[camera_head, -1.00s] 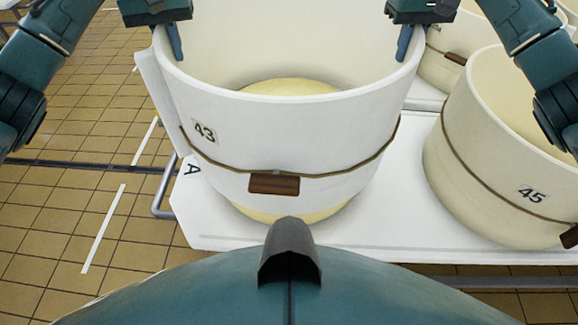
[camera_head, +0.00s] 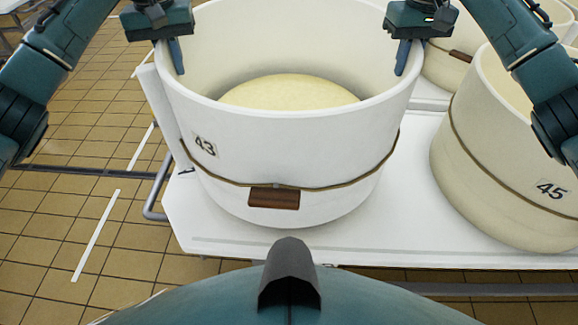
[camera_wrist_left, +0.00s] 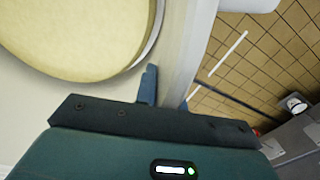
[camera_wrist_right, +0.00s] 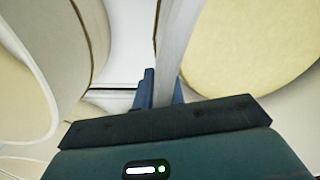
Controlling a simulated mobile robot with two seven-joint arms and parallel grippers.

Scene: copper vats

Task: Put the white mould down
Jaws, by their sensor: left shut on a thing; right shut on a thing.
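The white mould (camera_head: 290,150), a round hoop labelled 43 with a brown cord and wooden block, stands around a pale yellow cheese (camera_head: 290,92). Its lower edge looks at or very near the white table top (camera_head: 230,245); I cannot tell whether it fully touches. My left gripper (camera_head: 172,58) is shut on the mould's left rim, and my right gripper (camera_head: 405,58) on its right rim. Each has a finger inside the wall. The wall (camera_wrist_left: 188,60) shows at the left jaws in the left wrist view and the wall (camera_wrist_right: 176,45) at the right jaws in the right wrist view.
A cream mould labelled 45 (camera_head: 500,170) stands close on the right, with another (camera_head: 450,65) behind it. A grey rail (camera_head: 155,195) runs along the table's left end. Tiled floor (camera_head: 60,220) is open on the left.

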